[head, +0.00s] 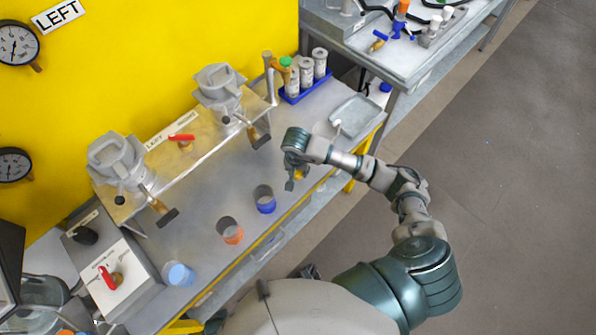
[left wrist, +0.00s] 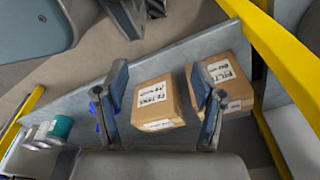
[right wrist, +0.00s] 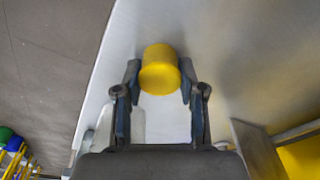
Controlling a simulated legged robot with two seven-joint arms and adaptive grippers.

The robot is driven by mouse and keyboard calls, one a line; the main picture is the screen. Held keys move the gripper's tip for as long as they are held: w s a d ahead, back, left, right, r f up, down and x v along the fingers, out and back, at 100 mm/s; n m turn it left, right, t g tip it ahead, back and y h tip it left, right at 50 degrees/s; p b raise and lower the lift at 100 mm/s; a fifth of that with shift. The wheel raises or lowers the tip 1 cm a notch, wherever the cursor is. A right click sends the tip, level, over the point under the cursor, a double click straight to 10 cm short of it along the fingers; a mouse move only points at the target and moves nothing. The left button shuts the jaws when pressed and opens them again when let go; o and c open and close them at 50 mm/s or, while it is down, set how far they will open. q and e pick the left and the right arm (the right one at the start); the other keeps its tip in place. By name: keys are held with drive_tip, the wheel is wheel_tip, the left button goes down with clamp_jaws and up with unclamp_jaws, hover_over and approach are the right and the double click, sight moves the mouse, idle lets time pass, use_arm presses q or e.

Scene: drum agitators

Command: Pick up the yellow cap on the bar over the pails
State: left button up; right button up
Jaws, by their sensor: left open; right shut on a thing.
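The yellow cap (right wrist: 160,72) sits between the fingertips of my right gripper (right wrist: 160,84) in the right wrist view. The fingers touch it on both sides and are shut on it. In the head view my right gripper (head: 294,180) is over the bench near its front edge, with a bit of the yellow cap (head: 302,175) showing beside the fingers. I cannot tell its exact height over the bench. My left gripper (left wrist: 160,82) is open and empty in the left wrist view, with cardboard boxes beyond its fingers.
A blue rack (head: 305,87) holds bottles, one green-capped. A grey tray (head: 357,114) is at the right end. Two grey clamp-like units stand behind.

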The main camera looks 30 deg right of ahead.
drive_tip(key=shift+a+r, duration=0.25)
drive_tip(key=shift+r, duration=0.1)
drive_tip(key=r, duration=0.9)
drive_tip(key=shift+d+r, duration=0.2)
drive_tip(key=shift+a, duration=0.15)
